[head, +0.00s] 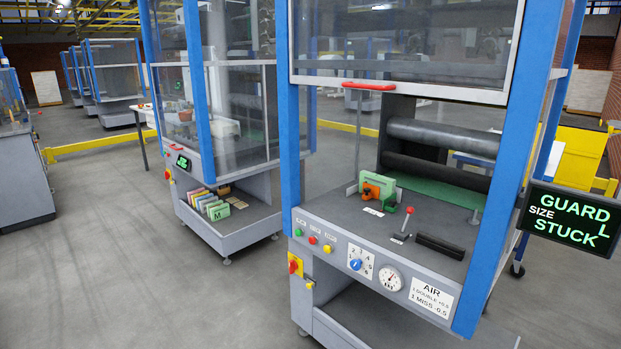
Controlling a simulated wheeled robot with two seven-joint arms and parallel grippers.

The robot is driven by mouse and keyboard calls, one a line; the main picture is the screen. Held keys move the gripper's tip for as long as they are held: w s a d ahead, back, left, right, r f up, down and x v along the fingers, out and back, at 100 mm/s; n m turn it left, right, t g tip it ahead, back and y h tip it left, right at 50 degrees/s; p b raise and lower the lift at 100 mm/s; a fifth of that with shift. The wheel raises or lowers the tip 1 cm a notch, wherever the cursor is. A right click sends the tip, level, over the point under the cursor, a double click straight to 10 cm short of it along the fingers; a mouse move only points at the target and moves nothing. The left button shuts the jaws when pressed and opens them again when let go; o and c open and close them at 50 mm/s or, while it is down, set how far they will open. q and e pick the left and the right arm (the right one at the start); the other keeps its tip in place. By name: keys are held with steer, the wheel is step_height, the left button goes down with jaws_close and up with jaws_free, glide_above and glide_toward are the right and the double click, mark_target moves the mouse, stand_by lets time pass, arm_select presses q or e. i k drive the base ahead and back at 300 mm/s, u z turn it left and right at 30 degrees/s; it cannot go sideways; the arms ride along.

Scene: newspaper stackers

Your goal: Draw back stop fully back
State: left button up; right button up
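The near stacker machine (330,222) has a grey deck under a clear guard (400,45) with a red handle (369,86). The space below the guard's lower edge is open. On the deck stands a green plate with an orange clamp-like part (378,187) on it; this may be the back stop, but no label confirms it. Dark rollers (440,136) lie behind. Neither of my grippers is in view.
A display (570,219) at the right reads "GUARD", "SIZE", "STUCK" and a letter L. The front panel carries buttons, a numbered blue dial (355,265), a gauge (390,278) and an AIR label (431,297). A second machine (228,211) stands behind left. Floor at left is clear.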

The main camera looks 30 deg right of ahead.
mark_target(368, 192)
steer(key=z, duration=0.25)
steer(key=i, duration=1.6)
steer(key=z, duration=0.9)
